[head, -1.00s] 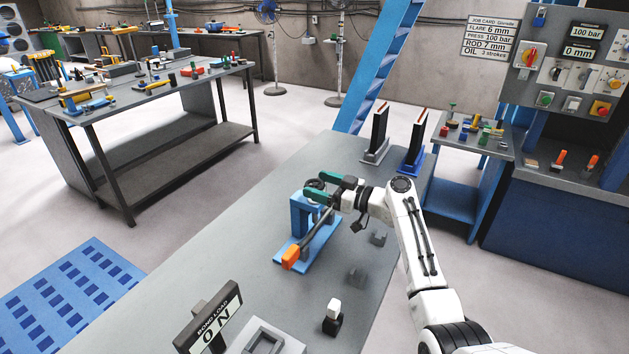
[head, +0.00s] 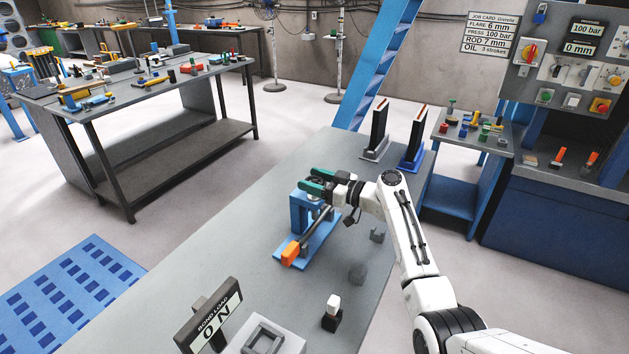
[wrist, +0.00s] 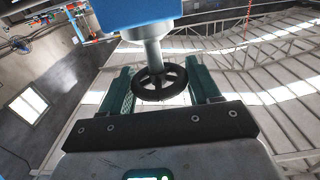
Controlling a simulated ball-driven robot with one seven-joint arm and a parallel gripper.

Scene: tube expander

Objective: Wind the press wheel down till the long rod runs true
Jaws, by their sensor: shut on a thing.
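A small blue press (head: 299,214) stands on a blue base plate on the grey bench. A dark grey rod (head: 318,229) slants from beneath my gripper to an orange end block (head: 290,252); I cannot tell whether it runs true. My gripper (head: 312,187), with green fingers, is at the top of the press. The black spoked press wheel (wrist: 161,82) sits on a grey shaft (wrist: 152,52) between my fingers in the wrist view. My gripper is shut on the wheel's rim. The wheel is mostly hidden by my fingers in the head view.
A control panel (head: 570,60) is at the right. The bench left of the press is clear.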

